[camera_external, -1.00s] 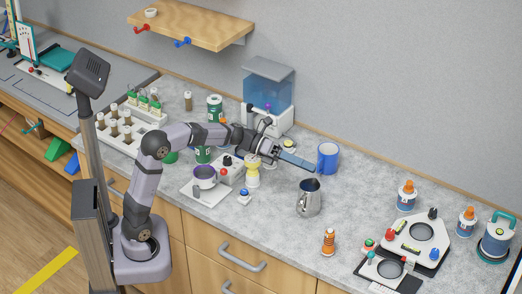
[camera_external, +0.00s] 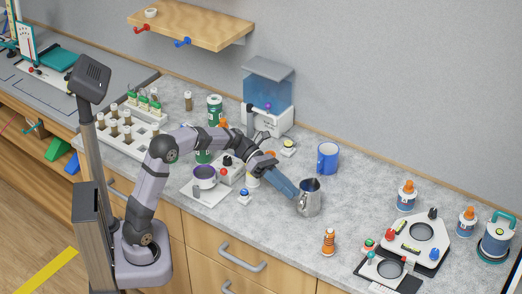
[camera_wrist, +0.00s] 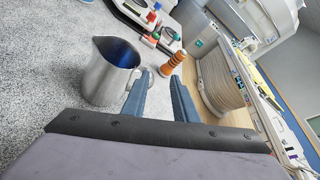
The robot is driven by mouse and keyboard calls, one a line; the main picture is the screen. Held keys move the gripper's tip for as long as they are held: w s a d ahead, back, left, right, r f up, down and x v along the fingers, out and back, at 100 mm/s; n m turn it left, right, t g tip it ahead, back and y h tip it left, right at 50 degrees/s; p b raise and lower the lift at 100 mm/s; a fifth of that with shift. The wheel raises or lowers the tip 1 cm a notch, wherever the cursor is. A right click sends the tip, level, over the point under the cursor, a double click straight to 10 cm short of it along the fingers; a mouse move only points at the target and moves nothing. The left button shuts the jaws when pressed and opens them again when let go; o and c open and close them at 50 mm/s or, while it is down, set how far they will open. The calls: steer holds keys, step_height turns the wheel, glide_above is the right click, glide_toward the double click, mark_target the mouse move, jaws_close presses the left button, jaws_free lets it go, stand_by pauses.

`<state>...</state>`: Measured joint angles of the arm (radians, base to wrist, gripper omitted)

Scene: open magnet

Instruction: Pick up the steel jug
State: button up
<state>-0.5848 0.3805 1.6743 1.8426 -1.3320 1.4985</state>
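The steel jug (camera_external: 309,199) stands upright on the grey counter, right of the middle in the external view. In the wrist view the jug (camera_wrist: 106,78) is left of the fingers, with its open top and dark inside showing. Its handle is on the side toward my gripper, close to the left fingertip; I cannot tell whether they touch. My gripper (camera_external: 295,196) reaches down at the jug's left side in the external view. In the wrist view my gripper (camera_wrist: 161,76) has its two blue fingers apart, with nothing held between them.
An orange-ringed bottle (camera_external: 328,241) stands right of the jug and nearer the counter's front edge. A blue mug (camera_external: 328,157) stands behind the jug. A blue-topped piece (camera_external: 244,197) and a white-purple pot (camera_external: 204,177) lie left.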

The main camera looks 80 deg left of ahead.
mark_target(299, 204)
steer(key=shift+w+d+f+p, duration=0.3)
steer(key=shift+w+d+f, duration=0.45)
steer(key=shift+d+f, duration=0.3)
steer(key=shift+w+d+f+p, duration=0.25)
steer(key=shift+w+d+f, duration=0.5)
steer(key=shift+f, duration=0.35)
jaws_close()
steer(key=shift+s, duration=0.1)
